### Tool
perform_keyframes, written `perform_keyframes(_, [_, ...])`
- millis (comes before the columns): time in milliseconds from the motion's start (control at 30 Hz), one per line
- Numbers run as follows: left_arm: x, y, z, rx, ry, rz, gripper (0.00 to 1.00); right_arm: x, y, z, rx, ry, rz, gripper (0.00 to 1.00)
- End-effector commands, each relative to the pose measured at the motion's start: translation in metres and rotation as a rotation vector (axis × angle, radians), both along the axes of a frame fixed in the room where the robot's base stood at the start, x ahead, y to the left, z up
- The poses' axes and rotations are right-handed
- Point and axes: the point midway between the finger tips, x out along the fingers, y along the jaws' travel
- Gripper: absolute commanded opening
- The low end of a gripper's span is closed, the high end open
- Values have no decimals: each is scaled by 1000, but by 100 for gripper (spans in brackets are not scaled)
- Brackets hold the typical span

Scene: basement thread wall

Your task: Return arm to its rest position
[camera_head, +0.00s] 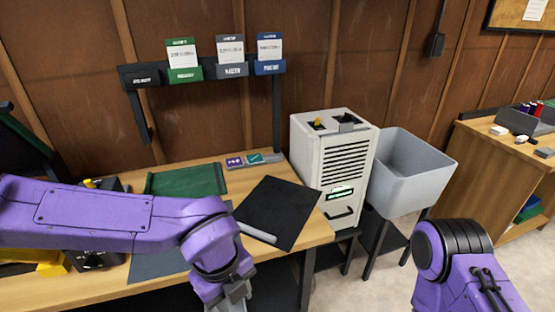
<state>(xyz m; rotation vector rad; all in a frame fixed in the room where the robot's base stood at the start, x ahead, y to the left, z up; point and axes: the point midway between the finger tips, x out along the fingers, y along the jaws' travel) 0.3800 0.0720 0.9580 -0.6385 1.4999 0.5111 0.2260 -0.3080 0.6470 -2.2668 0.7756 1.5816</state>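My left arm (100,215) reaches in from the left across the wooden workbench (300,240). It bends down at a purple wrist joint near the bench's front edge. My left gripper (236,300) points down at the bottom of the picture. Its fingertips are cut off by the frame edge, so whether it is open or shut does not show. My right arm (450,260) shows only as a purple and black joint at the lower right. Its gripper is out of the picture.
The bench holds a black mat (277,208), a green mat (188,180) and a grey rod (257,232). To the right stand a white cabinet (305,165) and a grey bin (408,180). A card rack (215,73) stands behind. Floor shows between bin and right-hand desk (488,168).

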Motion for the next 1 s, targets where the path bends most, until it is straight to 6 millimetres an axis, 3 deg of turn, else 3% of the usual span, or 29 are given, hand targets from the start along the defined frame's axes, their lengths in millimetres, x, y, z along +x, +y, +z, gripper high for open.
perform_keyframes(167, [22,19,-12,99,-139,-326,42,0,0,0,1,1,0,0])
perform_keyframes(267, [37,38,-31,221,-207,-586,42,0,0,0,1,1,0,0])
perform_keyframes(367, [50,62,-61,385,-236,-925,42,0,0,0,1,1,0,0])
perform_keyframes(467, [53,93,-108,589,-189,-1389,42,0,0,0,1,1,0,0])
perform_keyframes(567, [36,127,-170,774,-46,-2000,42,0,0,0,1,1,0,0])
perform_keyframes(667, [-13,160,-233,823,142,-2643,42,0,0,0,1,1,0,0])
perform_keyframes(700, [-38,172,-253,794,198,-2843,42,0,0,0,1,1,0,0])
perform_keyframes(733, [-56,181,-265,760,227,-2962,42,0,0,0,1,1,0,0])
perform_keyframes(767, [-74,189,-274,-719,-251,3045,42,0,0,0,1,1,0,0])
perform_keyframes(800, [-96,200,-284,-630,-265,2995,42,0,0,0,1,1,0,0])
perform_keyframes(900, [-135,223,-298,-477,-334,2945,42,0,0,0,1,1,0,0])
perform_keyframes(1000, [-142,227,-300,-447,-348,2936,42,0,0,0,1,1,0,0])
